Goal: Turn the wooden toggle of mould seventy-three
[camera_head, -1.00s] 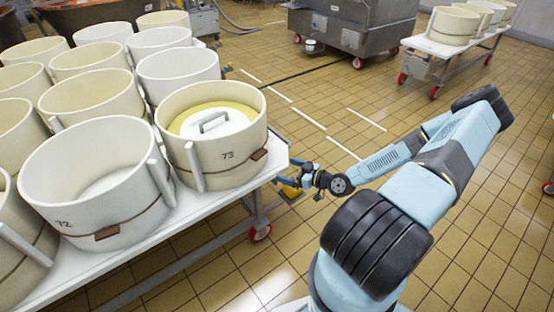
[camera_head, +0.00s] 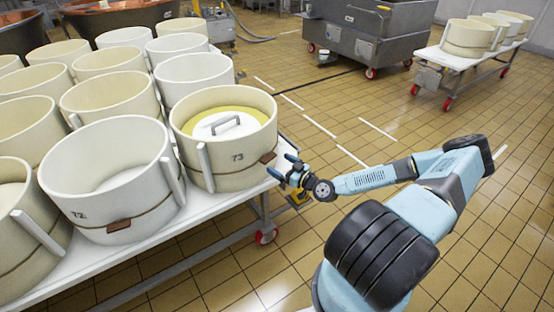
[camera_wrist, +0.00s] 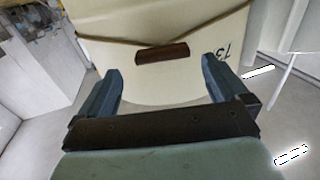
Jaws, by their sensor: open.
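Mould seventy-three (camera_head: 222,160) is a cream cylinder with the number 73 on its wall, at the right corner of the white table. It holds a yellow mass under a white lid with a handle. Its brown wooden toggle (camera_head: 267,157) sits low on the wall on a thin cord. In the wrist view the toggle (camera_wrist: 162,53) lies roughly level, slightly tilted, beyond and between my fingertips. My gripper (camera_head: 281,166) is open and empty just right of the toggle; in the wrist view its blue fingers (camera_wrist: 160,68) point at the mould wall.
Mould seventy-two (camera_head: 105,185) stands beside it at front left, with its own toggle. Several more moulds crowd the white table (camera_head: 200,217) behind and left. A grey wheeled vat (camera_head: 350,35) and another trolley stand at the back. The tiled floor at right is open.

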